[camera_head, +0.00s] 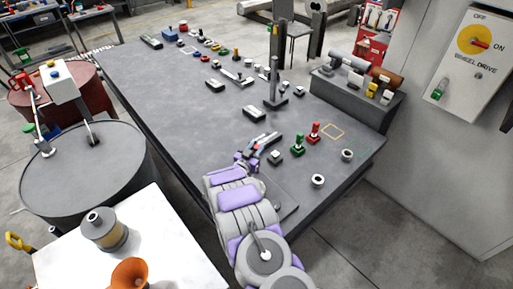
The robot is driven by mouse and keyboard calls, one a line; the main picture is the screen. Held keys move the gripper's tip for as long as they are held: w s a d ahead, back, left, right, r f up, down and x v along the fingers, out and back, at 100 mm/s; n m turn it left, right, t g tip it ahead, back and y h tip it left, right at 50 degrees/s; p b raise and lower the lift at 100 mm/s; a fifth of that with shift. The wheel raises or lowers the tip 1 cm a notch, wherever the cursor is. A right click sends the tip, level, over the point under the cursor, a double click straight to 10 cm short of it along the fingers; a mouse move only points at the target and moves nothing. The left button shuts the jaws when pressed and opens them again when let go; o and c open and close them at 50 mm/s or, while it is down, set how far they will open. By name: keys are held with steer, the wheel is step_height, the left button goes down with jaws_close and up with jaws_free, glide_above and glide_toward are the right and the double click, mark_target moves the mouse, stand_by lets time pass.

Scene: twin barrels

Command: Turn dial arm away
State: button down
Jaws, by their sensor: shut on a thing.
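My gripper (262,145) is low over the front middle of the grey table (180,100), at the end of my grey and purple arm. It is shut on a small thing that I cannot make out. I cannot tell whether this is a dial arm, since the fingers and wrist cover the spot. A yellow round dial with a red handle (479,43) is on the white wall panel at the upper right, marked OFF, ON and WHEEL DRIVE. My gripper is well away from that panel.
A black knob block (275,158), a green knob (298,145) and a red knob (314,132) stand close right of my gripper. White-topped round pieces (318,181) stand nearer the edge. A dark post (274,85) rises behind. Barrels (85,170) stand left. The table's left middle is clear.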

steer(key=shift+r+n+y, duration=0.2)
steer(key=shift+n+y, duration=0.1)
steer(key=shift+y, duration=0.2)
steer(key=n+y+p, duration=0.1)
steer(key=n+t+y+p, duration=0.1)
steer(key=y, duration=0.1)
steer(key=shift+d+r+y, duration=0.1)
steer(key=shift+r+y, duration=0.05)
steer(key=shift+y, duration=0.15)
steer(key=n+y+p, duration=0.1)
steer(key=n+y, duration=0.1)
steer(key=y, duration=0.1)
steer(key=shift+w+n+t, duration=0.1)
steer(key=shift+n+t, duration=0.2)
steer(key=n+y, duration=0.2)
steer(key=y, duration=0.1)
steer(key=n+g+y, duration=0.1)
steer(key=y, duration=0.2)
steer(key=shift+n, duration=0.4)
steer(key=shift+n+g+y, duration=1)
steer(key=shift+n+y, duration=0.4)
steer(key=shift+y, duration=0.7)
steer(key=shift+y+b, duration=0.3)
steer(key=c, duration=1)
jaws_free()
steer(key=shift+c, duration=0.2)
steer(key=shift+o, duration=1.2)
steer(key=shift+g, duration=0.3)
steer(key=shift+f, duration=0.2)
